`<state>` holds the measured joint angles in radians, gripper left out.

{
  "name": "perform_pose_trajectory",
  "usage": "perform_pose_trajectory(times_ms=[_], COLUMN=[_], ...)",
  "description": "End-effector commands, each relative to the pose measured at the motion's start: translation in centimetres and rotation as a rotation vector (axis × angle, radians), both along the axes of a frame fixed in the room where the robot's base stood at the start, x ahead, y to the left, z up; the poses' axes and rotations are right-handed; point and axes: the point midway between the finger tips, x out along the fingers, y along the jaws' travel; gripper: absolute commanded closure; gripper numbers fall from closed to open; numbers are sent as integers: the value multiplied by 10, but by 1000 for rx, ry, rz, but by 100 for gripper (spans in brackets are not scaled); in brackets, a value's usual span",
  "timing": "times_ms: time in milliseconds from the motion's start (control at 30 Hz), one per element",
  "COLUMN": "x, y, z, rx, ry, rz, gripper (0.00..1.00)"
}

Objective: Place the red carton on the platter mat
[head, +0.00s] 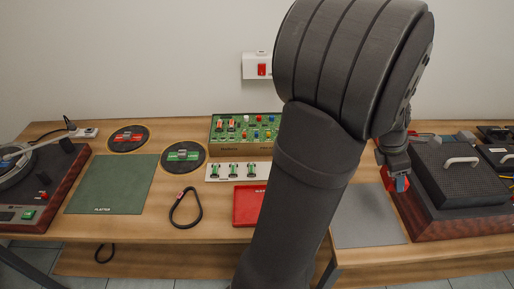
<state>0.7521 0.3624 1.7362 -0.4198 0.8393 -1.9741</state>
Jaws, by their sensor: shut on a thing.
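My gripper (396,178) is at the right, in front of the dark box with a white handle. It is shut on a small red thing (388,179) that I take to be the red carton. A blue patch shows beside the red; my jaws and arm hide much of it. The platter mat (103,190) is a flat green mat with a "PLATTER" label on its front edge. It lies bare on the left of the table, far to the left of my gripper.
A turntable (45,185) stands left of the mat. Two black discs (128,138), a green parts box (243,128), a black loop (186,208) and a red tray (246,206) lie to its right. A grey mat (366,215) and a dark handled box (460,180) are at the right.

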Motion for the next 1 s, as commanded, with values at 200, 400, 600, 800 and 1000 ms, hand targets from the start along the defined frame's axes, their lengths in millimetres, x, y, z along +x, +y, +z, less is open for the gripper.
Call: perform_pose_trajectory(times_ms=[200, 400, 600, 800, 1000], x=[41, 91, 151, 201, 241], y=[25, 63, 124, 197, 280], z=[-3, -2, -1, -1, 0], rx=[2, 2, 2, 2, 2], ry=[2, 2, 2, 3, 2], rz=[101, 229, 402, 578, 755], gripper=[62, 62, 62, 62, 62])
